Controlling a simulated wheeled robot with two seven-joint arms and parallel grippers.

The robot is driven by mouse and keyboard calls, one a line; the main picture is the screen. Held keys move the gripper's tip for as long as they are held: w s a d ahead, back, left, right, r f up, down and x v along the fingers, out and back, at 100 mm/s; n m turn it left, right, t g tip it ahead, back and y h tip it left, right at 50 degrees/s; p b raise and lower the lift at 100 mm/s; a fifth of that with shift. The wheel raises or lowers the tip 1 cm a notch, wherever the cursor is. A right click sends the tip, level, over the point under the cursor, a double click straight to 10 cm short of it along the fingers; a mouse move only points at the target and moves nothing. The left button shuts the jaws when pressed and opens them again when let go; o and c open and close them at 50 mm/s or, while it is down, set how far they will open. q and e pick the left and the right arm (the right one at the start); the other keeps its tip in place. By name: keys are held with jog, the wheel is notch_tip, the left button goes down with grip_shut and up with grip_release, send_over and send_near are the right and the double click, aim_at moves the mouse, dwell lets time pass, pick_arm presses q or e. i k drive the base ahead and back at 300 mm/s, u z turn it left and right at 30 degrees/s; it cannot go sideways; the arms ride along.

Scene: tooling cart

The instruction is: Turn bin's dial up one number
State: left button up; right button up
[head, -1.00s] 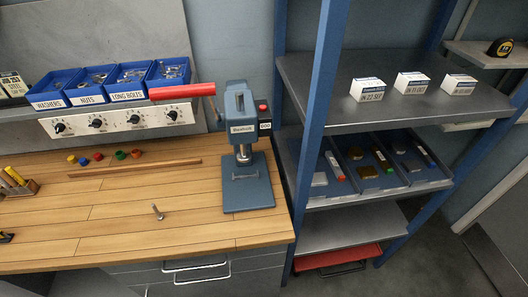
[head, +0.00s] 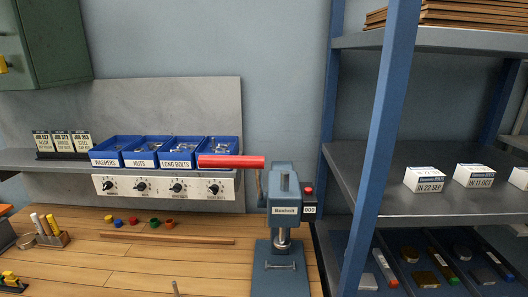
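In the head view a white dial panel (head: 164,189) runs along the front of the shelf below the blue bins. It carries several black dials: the far left dial (head: 109,185), the second dial (head: 142,187), the third dial (head: 178,188) and the far right dial (head: 214,189). The numbers round them are too small to read. Above are the WASHERS bin (head: 115,151), the NUTS bin (head: 146,152), the LONG BOLTS bin (head: 177,152) and a further bin (head: 222,146) whose label is hidden behind a red handle. Neither of my grippers shows.
A blue-grey press (head: 283,200) with a red handle (head: 231,161) stands on the wooden bench (head: 150,262), its handle in front of the right bin. Coloured caps (head: 133,220) and a wooden strip (head: 167,238) lie below the panel. A metal rack (head: 375,150) stands at right.

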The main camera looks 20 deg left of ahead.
aim_at(213, 189)
jog(key=u, duration=1.45)
